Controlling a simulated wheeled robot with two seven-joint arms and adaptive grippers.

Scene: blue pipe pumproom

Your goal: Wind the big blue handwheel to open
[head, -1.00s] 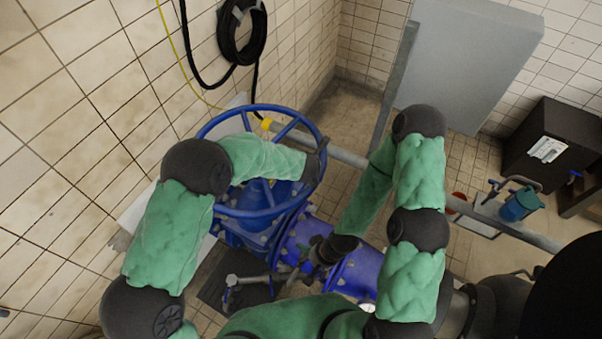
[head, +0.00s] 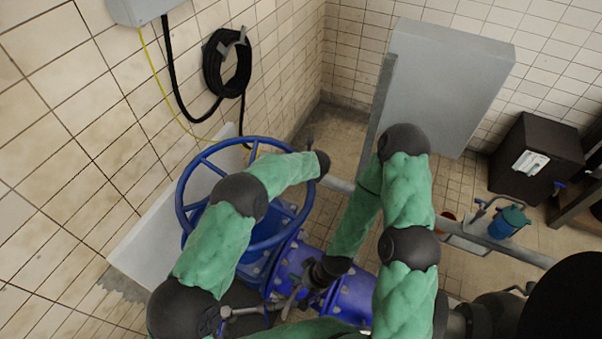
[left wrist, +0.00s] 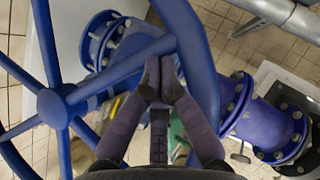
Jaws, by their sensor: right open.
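The big blue handwheel (head: 188,172) is at centre left in the head view, lying over blue valve pipework. Its rim, spokes and hub (left wrist: 55,108) fill much of the left wrist view. My left forearm crosses over it and hides part of it. My left gripper (left wrist: 160,68) has its fingertips together beside a spoke, inside the rim; I see no part of the wheel between them. In the head view its dark wrist is above the rim's right side and its fingers are hidden. My right gripper (head: 300,293) is open, low beside the blue pipe, away from the wheel.
A flanged blue pipe (head: 350,297) runs right from the valve. A grey rail pipe (head: 500,240) crosses behind my right arm. A tiled wall with a coiled black hose (head: 227,65) stands close on the left. A grey panel (head: 445,85) and dark cabinet (head: 535,160) stand behind.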

